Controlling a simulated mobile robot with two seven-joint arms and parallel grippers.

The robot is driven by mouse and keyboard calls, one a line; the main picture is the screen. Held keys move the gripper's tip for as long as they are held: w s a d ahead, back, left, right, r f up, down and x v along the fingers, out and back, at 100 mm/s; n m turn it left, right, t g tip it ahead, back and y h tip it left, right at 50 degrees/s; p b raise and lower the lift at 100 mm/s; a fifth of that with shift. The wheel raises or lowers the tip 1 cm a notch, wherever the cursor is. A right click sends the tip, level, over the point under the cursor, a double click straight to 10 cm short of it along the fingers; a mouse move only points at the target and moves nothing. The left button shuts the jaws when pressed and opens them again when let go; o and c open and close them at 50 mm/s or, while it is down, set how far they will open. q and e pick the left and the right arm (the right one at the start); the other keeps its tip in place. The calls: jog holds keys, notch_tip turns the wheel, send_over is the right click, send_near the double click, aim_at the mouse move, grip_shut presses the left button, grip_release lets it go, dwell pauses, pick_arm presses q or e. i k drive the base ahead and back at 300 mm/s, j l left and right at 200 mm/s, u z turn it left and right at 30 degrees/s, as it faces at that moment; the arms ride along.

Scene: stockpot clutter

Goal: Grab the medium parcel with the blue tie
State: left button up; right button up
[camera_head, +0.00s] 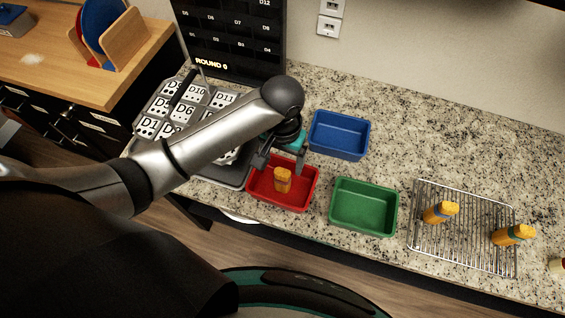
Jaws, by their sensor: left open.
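Three yellow-orange parcels are in view. One parcel (282,181) stands in the red bin (310,193); its tie colour is hard to tell. A second parcel (438,213) lies on the wire rack (465,243) at the right, with a dark bluish tie near one end. A third parcel (512,235) lies at the rack's right edge, with a dark blue-green tie. Size differences among them are hard to judge. My left gripper (279,166) points down over the red bin, open, close above the parcel there. Contact with it cannot be made out. My right gripper is out of view.
A blue bin (340,134) and a green bin (363,205) stand empty near the red one. A grey rack of labelled D tiles (184,110) lies under my left arm, before a black board (232,38). The speckled counter behind the wire rack is clear.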

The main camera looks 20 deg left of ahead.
aim_at(439, 213)
jog(key=z, duration=1.35)
jog(key=i+l+u, duration=0.25)
jog(key=l, duration=0.2)
jog(key=l+u, duration=0.25)
jog(key=l, duration=0.15)
jog(key=l+u, duration=0.25)
jog(key=l, duration=0.25)
